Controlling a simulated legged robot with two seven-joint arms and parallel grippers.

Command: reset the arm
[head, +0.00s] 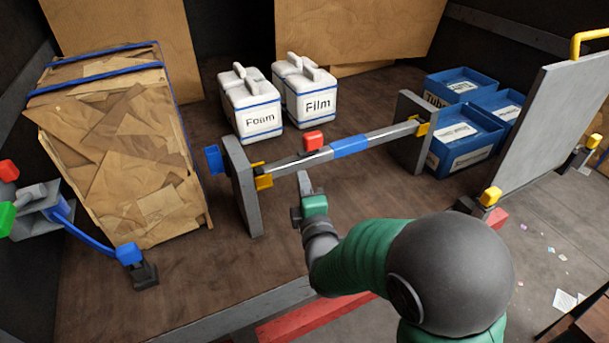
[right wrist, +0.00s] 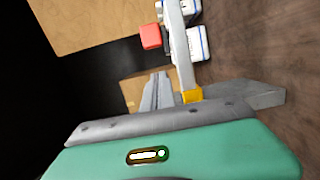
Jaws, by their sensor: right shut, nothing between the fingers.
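My right arm comes in from the lower right of the head view, green with a dark grey rounded joint. My right gripper (head: 305,185) is shut and empty, in front of the horizontal bar (head: 375,139) and below its red block (head: 313,140). In the right wrist view the gripper fingers (right wrist: 157,93) are together, with the bar (right wrist: 182,50) and red block (right wrist: 150,37) beyond them. I cannot tell whether the gripper touches the bar. My left gripper is not in view.
Grey posts (head: 243,186) hold the bar. White Foam (head: 256,121) and Film (head: 316,103) containers stand behind it, blue bins (head: 466,139) at right. A brown cardboard bale (head: 120,150) fills the left. A grey panel (head: 545,125) stands far right.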

